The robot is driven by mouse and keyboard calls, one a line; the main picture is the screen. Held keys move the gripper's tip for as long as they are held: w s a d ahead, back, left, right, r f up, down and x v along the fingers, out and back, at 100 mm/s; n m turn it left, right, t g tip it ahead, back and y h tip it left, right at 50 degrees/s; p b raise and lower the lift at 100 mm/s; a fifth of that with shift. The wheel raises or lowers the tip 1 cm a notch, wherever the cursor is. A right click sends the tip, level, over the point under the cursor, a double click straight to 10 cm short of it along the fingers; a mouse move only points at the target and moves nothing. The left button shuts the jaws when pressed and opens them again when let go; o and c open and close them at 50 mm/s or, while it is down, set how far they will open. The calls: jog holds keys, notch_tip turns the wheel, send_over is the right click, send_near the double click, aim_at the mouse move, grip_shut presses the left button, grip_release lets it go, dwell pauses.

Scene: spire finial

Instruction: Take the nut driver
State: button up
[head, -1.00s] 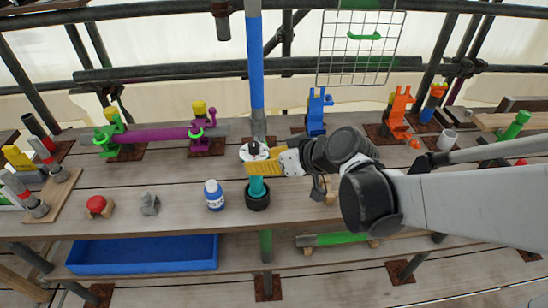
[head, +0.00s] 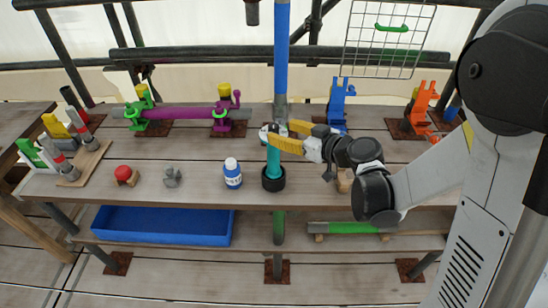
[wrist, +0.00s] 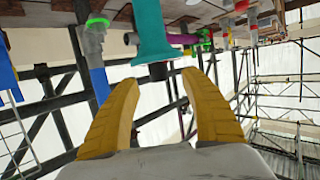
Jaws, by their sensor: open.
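The nut driver appears to be the teal-handled tool (head: 273,157) standing upright in a black round holder (head: 273,183) on the bench shelf. My gripper (head: 280,132) is open, with its yellow fingers at the tool's upper end, reaching in from the right. The fingers partly hide the tool's top in the head view.
A blue-and-white bottle (head: 232,174) stands close to the left of the holder. A blue pole (head: 281,50) rises just behind. A purple tube (head: 180,113) lies on green and purple supports. A blue bracket (head: 338,105) and a hanging wire grid (head: 388,40) are right.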

aim_at(277, 129)
jog(key=b+x, duration=0.1)
jog(key=x, duration=0.3)
jog(key=shift+w+a+f, duration=0.1)
jog(key=shift+w+a, duration=0.05)
jog(key=shift+w, duration=0.1)
jog(key=shift+c, duration=0.2)
grip_shut()
